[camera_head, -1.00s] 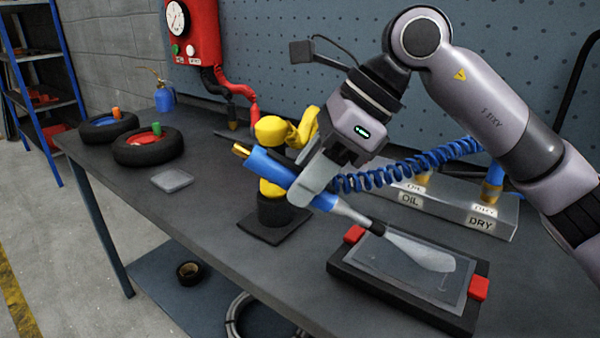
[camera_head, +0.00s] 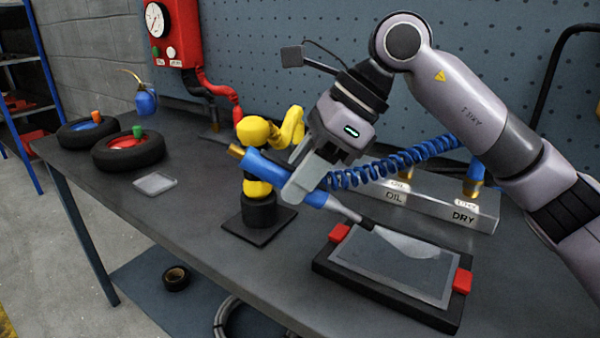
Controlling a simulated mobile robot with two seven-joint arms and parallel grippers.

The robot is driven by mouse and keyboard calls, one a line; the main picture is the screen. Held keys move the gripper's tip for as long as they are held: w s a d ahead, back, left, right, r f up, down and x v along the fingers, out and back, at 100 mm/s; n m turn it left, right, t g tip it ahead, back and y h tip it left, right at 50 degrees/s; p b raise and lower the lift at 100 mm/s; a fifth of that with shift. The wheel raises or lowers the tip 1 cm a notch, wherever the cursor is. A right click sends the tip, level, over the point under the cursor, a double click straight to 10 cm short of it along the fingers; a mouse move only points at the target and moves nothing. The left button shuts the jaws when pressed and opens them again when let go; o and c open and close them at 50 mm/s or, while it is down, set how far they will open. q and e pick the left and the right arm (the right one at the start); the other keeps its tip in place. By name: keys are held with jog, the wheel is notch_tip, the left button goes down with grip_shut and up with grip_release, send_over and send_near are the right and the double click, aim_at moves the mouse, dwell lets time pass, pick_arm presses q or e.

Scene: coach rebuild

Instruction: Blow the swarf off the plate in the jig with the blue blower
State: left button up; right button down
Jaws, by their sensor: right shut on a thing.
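The blue blower (camera_head: 262,167) has a brass-coloured rear end and a grey nozzle. My right gripper (camera_head: 303,186) is shut around its body and holds it tilted, nozzle down to the right. The nozzle tip is above the far left edge of the grey plate (camera_head: 385,268). A pale fan-shaped jet (camera_head: 408,244) spreads from the nozzle over the plate's far part. The plate lies in the black jig (camera_head: 395,308), between a red clamp (camera_head: 340,233) at the left and another (camera_head: 462,281) at the right. I can make out no swarf on the plate. My left gripper is out of view.
A coiled blue hose (camera_head: 385,171) runs behind the gripper to the grey OIL/DRY rack (camera_head: 430,210). A yellow and black device (camera_head: 258,213) stands close left of the blower.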

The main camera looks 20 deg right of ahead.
jog(key=shift+w+d, duration=0.15)
jog(key=shift+w, duration=0.55)
jog(key=shift+s, duration=0.5)
dwell(0.4)
jog(key=c, duration=1.5)
grip_release()
grip_shut()
